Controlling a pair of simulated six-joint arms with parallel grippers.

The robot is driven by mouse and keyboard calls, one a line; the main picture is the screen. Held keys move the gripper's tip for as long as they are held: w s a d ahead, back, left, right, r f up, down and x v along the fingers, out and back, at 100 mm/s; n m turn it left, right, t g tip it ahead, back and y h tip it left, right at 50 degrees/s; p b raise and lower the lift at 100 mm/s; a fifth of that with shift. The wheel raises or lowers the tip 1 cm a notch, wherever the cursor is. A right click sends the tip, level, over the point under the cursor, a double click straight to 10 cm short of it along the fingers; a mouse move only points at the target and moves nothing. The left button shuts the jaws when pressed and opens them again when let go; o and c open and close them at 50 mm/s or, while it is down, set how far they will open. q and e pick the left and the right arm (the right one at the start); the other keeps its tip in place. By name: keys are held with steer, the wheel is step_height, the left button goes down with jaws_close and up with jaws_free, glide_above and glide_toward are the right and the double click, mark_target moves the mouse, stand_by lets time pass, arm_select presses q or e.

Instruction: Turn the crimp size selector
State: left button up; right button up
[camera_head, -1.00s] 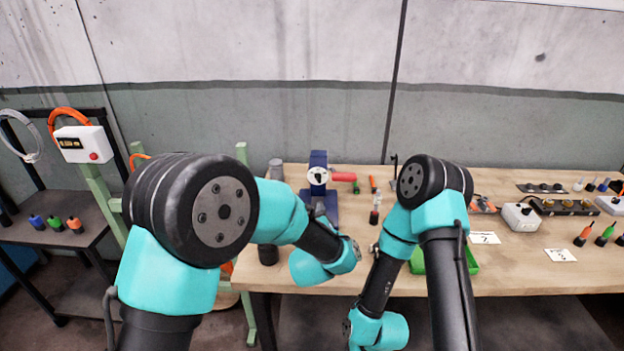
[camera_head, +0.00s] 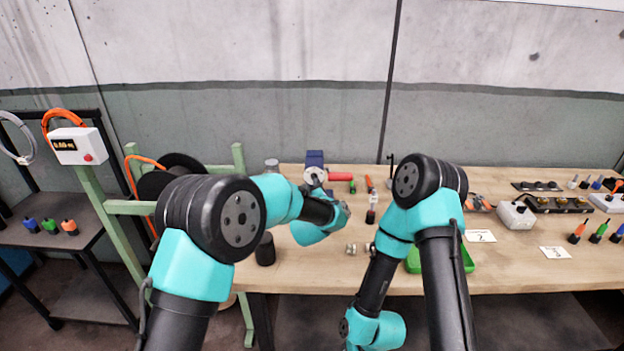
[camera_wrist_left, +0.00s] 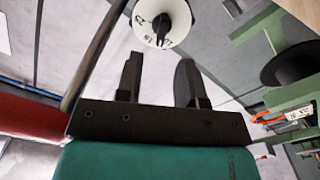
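The crimp size selector is a white dial (camera_head: 314,175) with a dark centre, on the front of a blue crimp press (camera_head: 315,158) with a red handle (camera_head: 339,176). The dial appears just beyond and above the fingertips, with no contact visible. In the head view my left forearm and wrist cover the press's lower part and most of the gripper. My right gripper is out of view.
A green tray (camera_head: 413,266) lies partly behind my right arm. Small metal fittings (camera_head: 351,248) and a black cup (camera_head: 265,250) are near the front edge. A small red-and-dark bottle (camera_head: 371,208) stands right of the press. A cable spool stand (camera_head: 105,205) is at left.

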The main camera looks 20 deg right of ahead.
mark_target(312, 178)
arm_select(q)
steer(key=shift+x, duration=2.65)
steer(key=c, duration=0.6)
